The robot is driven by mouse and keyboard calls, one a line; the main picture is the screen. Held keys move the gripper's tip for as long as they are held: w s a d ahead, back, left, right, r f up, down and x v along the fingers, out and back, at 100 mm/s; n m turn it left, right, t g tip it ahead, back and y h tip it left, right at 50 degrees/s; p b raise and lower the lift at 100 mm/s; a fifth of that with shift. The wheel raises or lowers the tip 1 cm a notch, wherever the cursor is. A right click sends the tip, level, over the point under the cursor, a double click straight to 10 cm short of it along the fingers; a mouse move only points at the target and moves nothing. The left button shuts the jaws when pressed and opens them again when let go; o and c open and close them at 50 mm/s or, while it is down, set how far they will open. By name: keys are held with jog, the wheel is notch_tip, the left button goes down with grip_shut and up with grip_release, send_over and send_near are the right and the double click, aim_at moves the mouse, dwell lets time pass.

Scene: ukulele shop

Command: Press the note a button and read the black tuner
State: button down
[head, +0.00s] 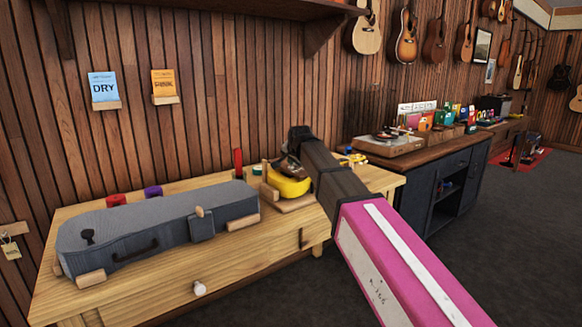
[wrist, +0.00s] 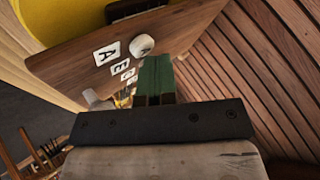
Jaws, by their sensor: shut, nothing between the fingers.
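In the wrist view, my gripper (wrist: 154,80) shows as green fingers closed together, with nothing between them. A brown wooden board (wrist: 65,66) carries a row of white letter labels. The label A (wrist: 107,53) is the nearest clear one, and an E label (wrist: 121,67) follows. A round whitish button (wrist: 141,45) sits beside the A label, close to my fingertips; I cannot tell whether they touch. In the head view, my dark wrist hides the fingertips, beside a yellow rounded thing (head: 289,184) on a wooden stand. I cannot make out the black tuner clearly.
A grey instrument case (head: 150,226) lies on wooden rests on the workbench (head: 240,262). Red (head: 116,199) and purple (head: 153,191) round items stand behind it. A dark cabinet (head: 440,190) stands to the right. The slatted wall is close behind. The floor at right is open.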

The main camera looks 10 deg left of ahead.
aim_at(292, 167)
jog(key=shift+r, duration=0.9)
jog(key=shift+r, duration=0.1)
jog(key=shift+r, duration=2.45)
jog(key=shift+s, duration=0.1)
